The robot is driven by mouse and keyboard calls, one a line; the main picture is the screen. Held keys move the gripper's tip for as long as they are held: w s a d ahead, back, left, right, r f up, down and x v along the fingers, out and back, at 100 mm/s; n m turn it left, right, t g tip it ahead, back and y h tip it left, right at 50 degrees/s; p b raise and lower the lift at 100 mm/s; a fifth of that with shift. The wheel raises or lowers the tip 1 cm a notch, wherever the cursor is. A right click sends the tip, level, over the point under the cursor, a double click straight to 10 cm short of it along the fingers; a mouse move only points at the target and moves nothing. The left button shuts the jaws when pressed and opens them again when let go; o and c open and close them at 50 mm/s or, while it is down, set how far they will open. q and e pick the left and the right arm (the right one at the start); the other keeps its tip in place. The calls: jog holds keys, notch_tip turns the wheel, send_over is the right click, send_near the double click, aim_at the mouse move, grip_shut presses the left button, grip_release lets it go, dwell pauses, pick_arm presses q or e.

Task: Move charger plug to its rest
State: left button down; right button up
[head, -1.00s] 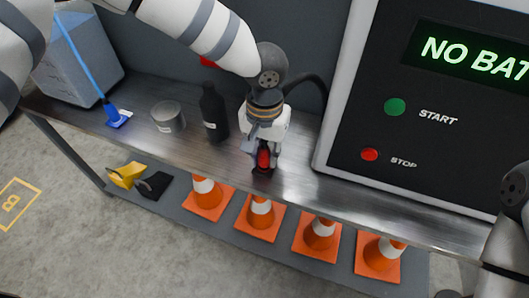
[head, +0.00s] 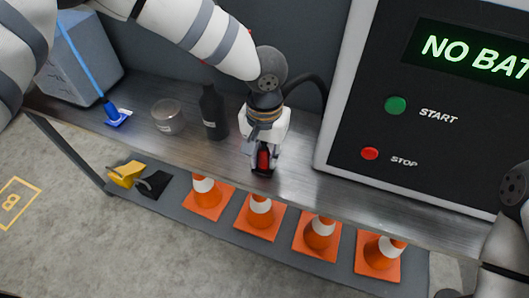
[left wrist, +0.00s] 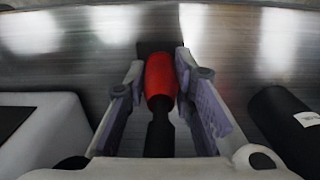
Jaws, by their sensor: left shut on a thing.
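My left gripper (head: 263,163) is shut on a red plug (head: 264,159) over the metal shelf top. The red plug also shows between the fingers in the left wrist view (left wrist: 160,78), with a black stem (left wrist: 159,132) running back toward the palm. A dark square piece (left wrist: 155,48) lies at the far end of the plug; I cannot tell whether they touch or whether it is the rest. A black cable (head: 307,83) arches behind the gripper toward the big panel. My right gripper is not in view; only part of my right arm shows at the right edge.
The control panel (head: 420,190) stands right. Orange cones (head: 260,212) sit on the lower shelf.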

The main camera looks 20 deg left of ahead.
pick_arm(q)
jog(key=shift+f, duration=0.25)
jog(key=c, duration=1.3)
grip_release()
jog(key=shift+r, duration=0.1)
notch_tip(320, 180, up, 12)
